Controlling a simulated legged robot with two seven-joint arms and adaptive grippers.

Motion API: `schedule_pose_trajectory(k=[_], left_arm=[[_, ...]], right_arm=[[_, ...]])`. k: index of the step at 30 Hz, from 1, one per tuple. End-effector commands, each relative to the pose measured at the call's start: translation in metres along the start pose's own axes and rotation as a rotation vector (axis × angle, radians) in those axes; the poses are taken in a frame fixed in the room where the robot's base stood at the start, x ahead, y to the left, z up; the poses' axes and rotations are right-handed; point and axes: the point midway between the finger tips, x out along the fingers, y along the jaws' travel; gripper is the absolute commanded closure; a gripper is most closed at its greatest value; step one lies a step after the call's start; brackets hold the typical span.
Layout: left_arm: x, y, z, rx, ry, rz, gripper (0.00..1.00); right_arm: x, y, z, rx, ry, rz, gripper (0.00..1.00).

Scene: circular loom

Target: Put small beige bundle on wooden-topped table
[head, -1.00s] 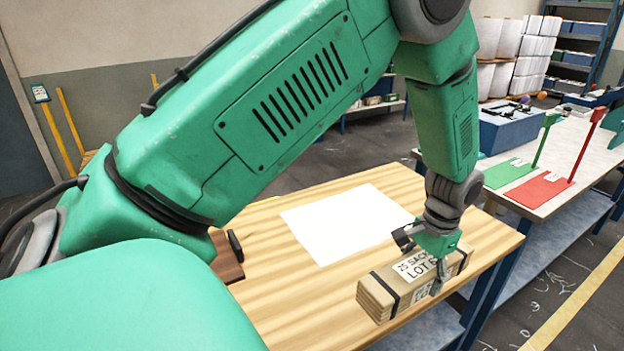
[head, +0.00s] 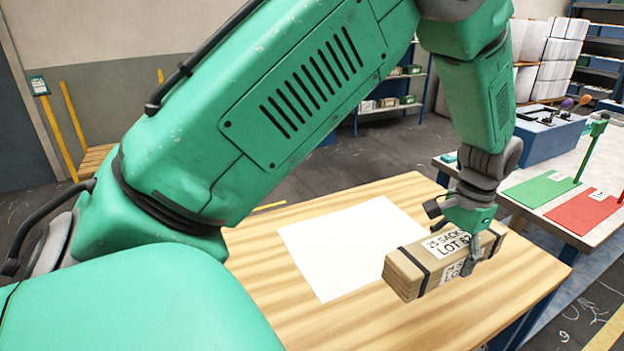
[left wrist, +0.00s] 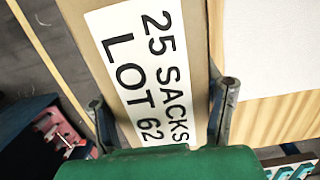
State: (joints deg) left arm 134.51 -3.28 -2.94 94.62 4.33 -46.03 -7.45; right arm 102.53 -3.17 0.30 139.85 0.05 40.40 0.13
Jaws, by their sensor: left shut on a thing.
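The small beige bundle (head: 405,277) is a box-shaped stack with dark straps and white labels reading "25 SACKS LOT 62". My left gripper (head: 466,240) is shut on it across its middle. It fills the middle of the left wrist view (left wrist: 195,40), between the two fingers (left wrist: 165,112). The wooden-topped table (head: 262,262) has striped pale wood. In the head view the bundle overlaps the table's right part, near its right edge; I cannot tell whether it touches the top. My right gripper is not in view.
A white sheet (head: 345,245) lies on the table, left of the bundle. Bare wood shows in front of the sheet. At the right, a grey-topped bench (head: 480,170) holds a green plate (head: 540,190), a red plate (head: 592,212) and a blue box (head: 545,135).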

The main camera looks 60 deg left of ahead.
Motion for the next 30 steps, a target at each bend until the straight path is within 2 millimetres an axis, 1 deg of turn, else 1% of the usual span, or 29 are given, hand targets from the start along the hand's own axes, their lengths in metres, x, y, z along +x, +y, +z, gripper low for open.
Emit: schedule_pose_trajectory(k=[1,3,6,10,14,18,20,25,27,30], left_arm=[[0.011,0.000,-0.002,0.000,0.001,0.000,0.88],[0.021,-0.002,-0.004,0.001,0.001,0.002,0.88],[0.035,-0.006,-0.006,0.001,0.001,0.006,0.88],[0.047,-0.011,-0.007,0.000,0.002,0.011,0.88],[0.049,-0.013,-0.006,0.001,0.002,0.014,0.88],[0.051,-0.009,-0.007,0.000,0.000,0.010,0.88],[0.059,-0.008,-0.007,0.000,-0.003,0.009,0.88],[0.090,-0.003,-0.011,0.001,-0.003,0.005,0.88],[0.099,-0.003,-0.012,0.001,-0.003,0.004,0.88],[0.107,-0.005,-0.013,0.001,0.000,0.006,0.88]], right_arm=[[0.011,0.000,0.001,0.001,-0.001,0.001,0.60],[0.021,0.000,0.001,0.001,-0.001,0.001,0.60],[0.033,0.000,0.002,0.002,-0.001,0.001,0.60],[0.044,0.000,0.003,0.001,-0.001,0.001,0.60],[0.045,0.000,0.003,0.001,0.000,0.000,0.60],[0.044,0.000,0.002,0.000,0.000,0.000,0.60],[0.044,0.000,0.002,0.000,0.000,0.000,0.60],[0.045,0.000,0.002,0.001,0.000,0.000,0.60],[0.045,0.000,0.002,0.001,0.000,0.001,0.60],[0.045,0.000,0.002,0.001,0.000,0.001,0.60]])
